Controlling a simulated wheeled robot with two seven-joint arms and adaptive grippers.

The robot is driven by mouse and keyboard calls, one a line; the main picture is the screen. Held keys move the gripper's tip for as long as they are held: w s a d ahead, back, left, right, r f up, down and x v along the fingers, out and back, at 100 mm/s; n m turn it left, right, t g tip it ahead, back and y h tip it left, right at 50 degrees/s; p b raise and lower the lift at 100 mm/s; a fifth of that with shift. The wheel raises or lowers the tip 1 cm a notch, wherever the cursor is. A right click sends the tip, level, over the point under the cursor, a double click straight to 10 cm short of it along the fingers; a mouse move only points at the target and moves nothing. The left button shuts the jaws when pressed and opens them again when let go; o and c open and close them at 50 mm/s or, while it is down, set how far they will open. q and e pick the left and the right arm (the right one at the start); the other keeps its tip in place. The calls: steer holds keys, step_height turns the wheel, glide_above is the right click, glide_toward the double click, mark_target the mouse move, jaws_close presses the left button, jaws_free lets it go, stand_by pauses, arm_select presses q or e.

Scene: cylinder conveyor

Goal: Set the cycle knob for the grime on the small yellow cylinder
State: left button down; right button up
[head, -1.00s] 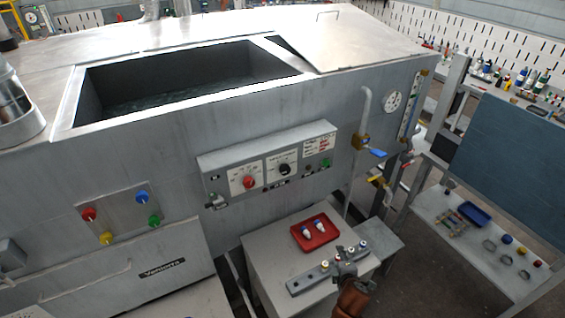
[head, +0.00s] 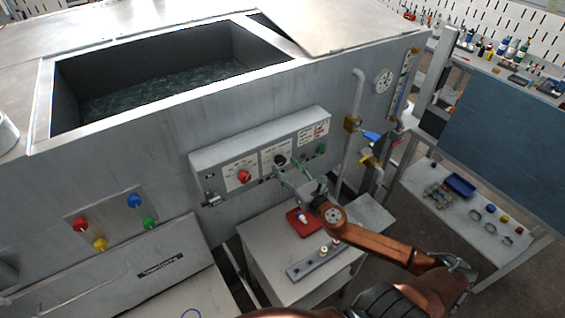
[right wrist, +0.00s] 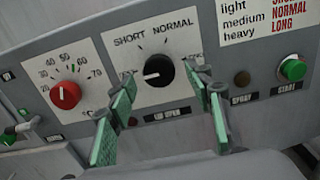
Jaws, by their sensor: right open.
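The black cycle knob (head: 280,160) is on the grey control panel. In the right wrist view the knob (right wrist: 158,70) has its white mark pointing left, below the word SHORT; NORMAL is at upper right, and a further label is partly hidden. My right gripper (head: 287,169) is open in front of the knob, its green fingers (right wrist: 160,74) to either side of it; contact is unclear. Small cylinders stand on a grey rack (head: 303,267), one with a pale yellowish top (head: 323,250); the grime on it is too small to make out. My left gripper is not in view.
A red dial (right wrist: 65,95) is left of the knob, and a green start button (right wrist: 292,69) is right. A card (right wrist: 265,20) pairs light, medium, heavy with SHORT, NORMAL, LONG. A red tray (head: 296,228) lies below my gripper. A valve pipe (head: 355,120) stands to the right.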

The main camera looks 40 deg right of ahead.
steer(key=shift+w+d, duration=0.1)
steer(key=shift+w, duration=1.05)
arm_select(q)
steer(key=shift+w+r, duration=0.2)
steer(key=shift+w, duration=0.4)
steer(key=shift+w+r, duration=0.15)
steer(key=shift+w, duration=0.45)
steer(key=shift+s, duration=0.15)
arm_select(e)
steer(key=c, duration=1.2)
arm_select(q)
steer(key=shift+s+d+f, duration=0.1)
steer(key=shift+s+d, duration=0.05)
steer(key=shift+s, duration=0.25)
arm_select(e)
steer(key=shift+o, duration=0.2)
